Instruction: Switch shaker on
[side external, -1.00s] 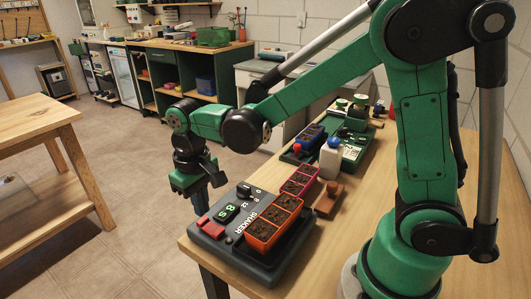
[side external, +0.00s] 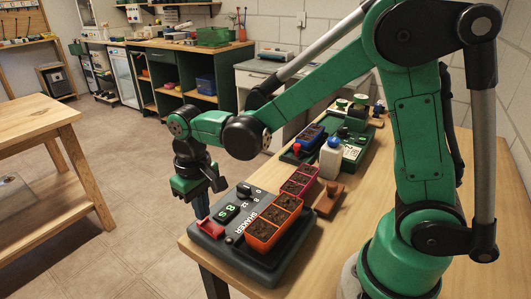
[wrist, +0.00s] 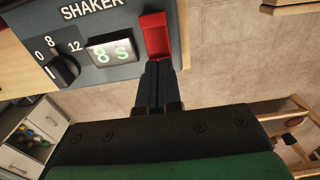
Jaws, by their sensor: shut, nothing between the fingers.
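The shaker (side external: 284,249) is a dark box at the table's near left edge, with a red switch part (side external: 211,229), a knob (side external: 244,189) marked 0, 8, 12, and a green-lit display (side external: 226,213) reading 8 s. My gripper (side external: 219,183) hangs beside the shaker's left side, above the panel. The display (wrist: 112,52) and knob (wrist: 62,70) show there too.
Orange (side external: 272,222) and pink (side external: 299,181) seedling trays sit on and behind the shaker. A wooden block (side external: 328,199), a white bottle (side external: 330,158) and a green device (side external: 355,147) stand further back. Floor lies open left of the table.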

